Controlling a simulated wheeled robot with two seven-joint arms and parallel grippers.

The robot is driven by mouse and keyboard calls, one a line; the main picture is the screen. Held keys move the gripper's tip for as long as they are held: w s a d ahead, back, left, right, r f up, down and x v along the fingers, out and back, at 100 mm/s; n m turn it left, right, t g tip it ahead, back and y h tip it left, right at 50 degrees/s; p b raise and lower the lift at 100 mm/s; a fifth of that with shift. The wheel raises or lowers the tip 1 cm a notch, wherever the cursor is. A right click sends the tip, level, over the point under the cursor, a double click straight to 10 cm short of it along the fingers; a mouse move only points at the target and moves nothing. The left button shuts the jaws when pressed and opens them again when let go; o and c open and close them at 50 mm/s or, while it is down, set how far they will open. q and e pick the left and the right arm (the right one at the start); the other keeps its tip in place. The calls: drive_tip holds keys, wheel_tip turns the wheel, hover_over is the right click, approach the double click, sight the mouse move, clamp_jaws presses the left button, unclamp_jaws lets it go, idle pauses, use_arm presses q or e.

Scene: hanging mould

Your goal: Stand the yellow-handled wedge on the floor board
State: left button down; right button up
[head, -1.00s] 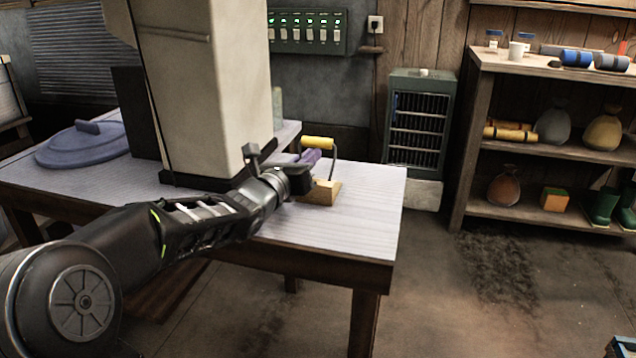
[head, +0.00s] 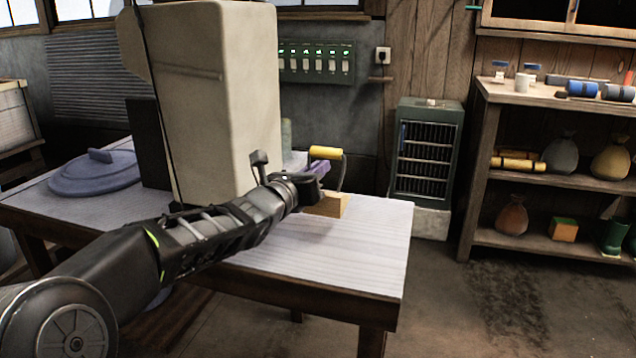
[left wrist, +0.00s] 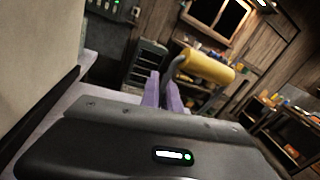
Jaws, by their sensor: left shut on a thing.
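The yellow-handled wedge (head: 333,205) is a wooden block with a dark bent bracket and a yellow grip (head: 325,153). My left gripper (head: 313,170) is shut on it and holds it just above the right part of the table top. In the left wrist view the yellow handle (left wrist: 206,66) shows beyond my purple fingers (left wrist: 162,92); the block is hidden there. I cannot make out a floor board for certain. My right gripper is not in view.
The pale table (head: 350,245) lies under my left arm. A tall cream block (head: 225,100) stands close behind the arm, with a blue round lid (head: 95,175) to its left. A green cabinet (head: 428,150) and loaded shelves (head: 545,240) stand right. Floor right of the table is open.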

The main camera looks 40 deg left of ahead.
sight(311, 153)
use_arm(q)
wheel_tip(311, 153, up, 5)
drive_tip(key=shift+f+p, duration=0.2)
drive_tip(key=shift+p, duration=0.45)
idle(0.3)
